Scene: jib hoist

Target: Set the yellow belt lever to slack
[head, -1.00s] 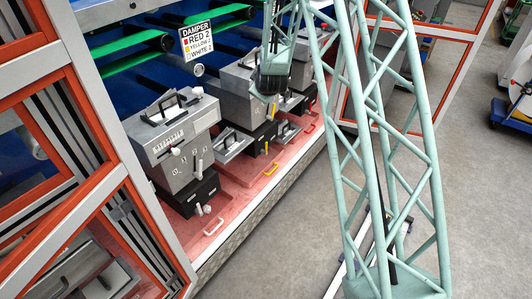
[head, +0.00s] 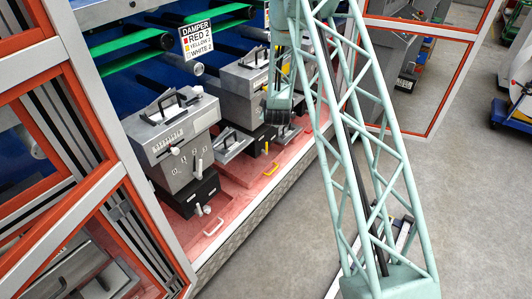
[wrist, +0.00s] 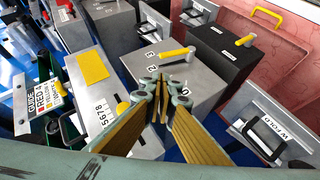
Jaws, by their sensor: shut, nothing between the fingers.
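In the wrist view, a yellow lever (wrist: 177,53) lies across the marked face of a grey box (wrist: 195,75). A second yellow lever (wrist: 245,40) stands on a black block (wrist: 225,65) beside it; no label shows which is the belt lever. In the head view, a small yellow lever (head: 266,148) shows on the middle unit's black block. My gripper (wrist: 162,88) is shut and empty, its tips just in front of the grey face, near the first lever; contact cannot be told. In the head view my gripper (head: 279,114) hides part of the middle unit (head: 240,88).
A plate with a yellow knob (wrist: 123,107) and a sign (wrist: 48,97) are at the left in the wrist view. A plate marked W FOLD (wrist: 270,130) is at the right. A white-levered unit (head: 172,140) stands left in the head view.

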